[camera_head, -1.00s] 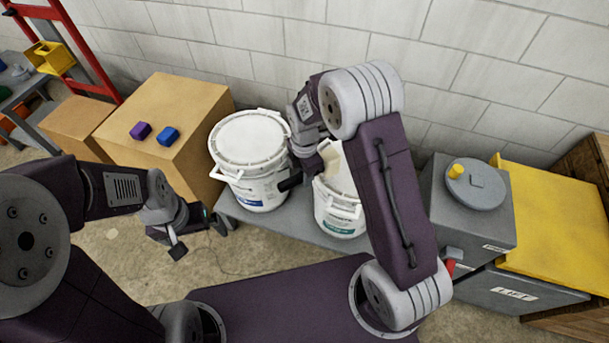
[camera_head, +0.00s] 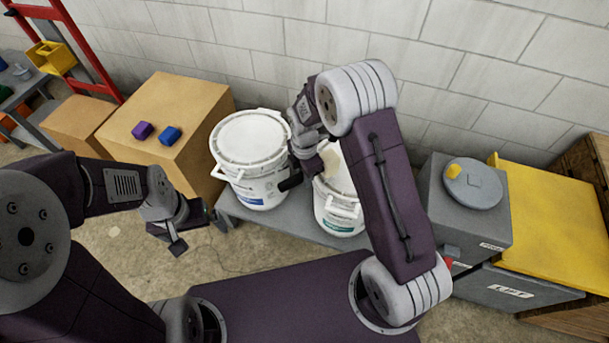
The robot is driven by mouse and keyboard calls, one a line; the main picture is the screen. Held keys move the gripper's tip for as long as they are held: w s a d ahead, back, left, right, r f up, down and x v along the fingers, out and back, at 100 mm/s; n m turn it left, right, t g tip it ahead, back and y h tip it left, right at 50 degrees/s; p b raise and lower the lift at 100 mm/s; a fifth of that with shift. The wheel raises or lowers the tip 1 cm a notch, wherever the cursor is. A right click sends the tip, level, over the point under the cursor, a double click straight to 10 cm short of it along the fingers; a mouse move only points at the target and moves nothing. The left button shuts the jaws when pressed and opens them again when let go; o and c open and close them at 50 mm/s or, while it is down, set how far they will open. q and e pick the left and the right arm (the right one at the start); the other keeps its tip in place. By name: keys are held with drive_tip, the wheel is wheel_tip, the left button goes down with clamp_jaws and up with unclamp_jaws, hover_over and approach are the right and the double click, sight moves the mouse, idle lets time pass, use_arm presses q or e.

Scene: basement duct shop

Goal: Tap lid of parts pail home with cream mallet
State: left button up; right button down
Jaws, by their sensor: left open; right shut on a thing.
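Two white lidded pails stand side by side on a low grey bench. The left pail (camera_head: 250,145) has a blue label, and its lid is in clear view. The right pail (camera_head: 340,208) has a teal label, and my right arm hides much of its lid. I cannot tell which is the parts pail. My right gripper (camera_head: 313,166) is shut on the mallet, between the pails. The mallet's cream head (camera_head: 330,163) shows partly over the right pail's lid; whether it touches is unclear. A dark handle end points left, by the left pail. My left gripper (camera_head: 190,232) is open and empty, left of the bench.
A cardboard box (camera_head: 190,105) bears a purple block (camera_head: 142,131) and a blue block (camera_head: 170,136). Grey boxes (camera_head: 455,225) and a yellow-topped crate (camera_head: 550,220) stand at right. A block wall closes the back. Some floor is clear at left.

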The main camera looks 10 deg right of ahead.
wheel_tip(320, 180, down, 4)
drive_tip(key=shift+r+b, duration=0.25)
drive_tip(key=shift+b, duration=0.9)
wheel_tip(320, 180, up, 4)
drive_tip(key=p, duration=0.4)
drive_tip(key=shift+f, duration=0.2)
wheel_tip(320, 180, up, 4)
drive_tip(key=p, duration=0.5)
drive_tip(key=shift+r, duration=0.1)
drive_tip(key=shift+f, duration=0.2)
